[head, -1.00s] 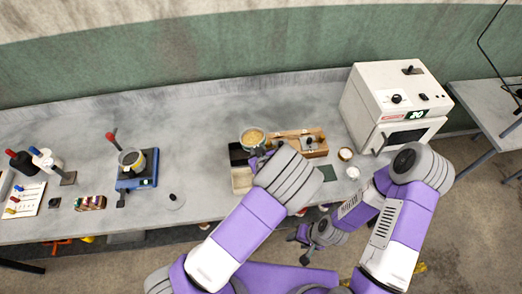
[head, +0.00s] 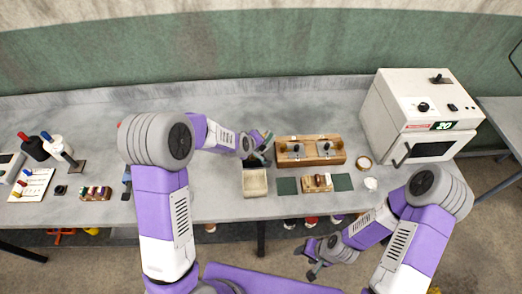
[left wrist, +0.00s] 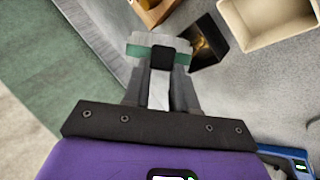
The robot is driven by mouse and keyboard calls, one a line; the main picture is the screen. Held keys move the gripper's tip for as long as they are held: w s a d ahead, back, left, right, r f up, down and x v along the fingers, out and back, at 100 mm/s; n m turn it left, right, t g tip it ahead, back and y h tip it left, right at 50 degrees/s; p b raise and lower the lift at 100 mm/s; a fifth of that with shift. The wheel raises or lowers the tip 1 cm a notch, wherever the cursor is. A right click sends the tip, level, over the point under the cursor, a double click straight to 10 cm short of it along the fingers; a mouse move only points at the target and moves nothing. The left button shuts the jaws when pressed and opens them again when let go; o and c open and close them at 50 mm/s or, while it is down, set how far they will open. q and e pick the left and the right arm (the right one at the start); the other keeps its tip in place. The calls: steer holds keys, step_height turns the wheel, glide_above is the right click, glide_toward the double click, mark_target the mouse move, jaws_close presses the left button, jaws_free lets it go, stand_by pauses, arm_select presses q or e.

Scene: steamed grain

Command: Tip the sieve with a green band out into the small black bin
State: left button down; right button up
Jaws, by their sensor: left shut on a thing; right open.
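My left gripper (head: 258,150) is shut on the sieve with a green band (head: 264,139). The sieve is tilted on its side; in the left wrist view the pale sieve with its green band (left wrist: 140,50) sits between the fingers (left wrist: 160,85). The small black bin (head: 255,161) is right below and beside the sieve, partly covered by the gripper. In the left wrist view the bin (left wrist: 211,43) has golden grain-coloured stuff inside. I cannot see into the sieve. My right gripper (head: 314,262) is open and empty, low in front of the table edge.
A beige tray (head: 255,194) stands in front of the black bin. A wooden rack (head: 309,139) is just right of the bin. Small dishes (head: 371,184) and a white oven (head: 421,115) are farther right.

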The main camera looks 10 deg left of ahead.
arm_select(q)
steer(key=w+a+n+g+h+b, duration=0.1)
steer(key=w+a+n+h+b, duration=0.1)
steer(key=a+h+b, duration=0.4)
steer(key=shift+w+a+r+n+g+h, duration=0.35)
steer(key=shift+a+n+h, duration=0.3)
steer(key=shift+a, duration=0.5)
stand_by(0.5)
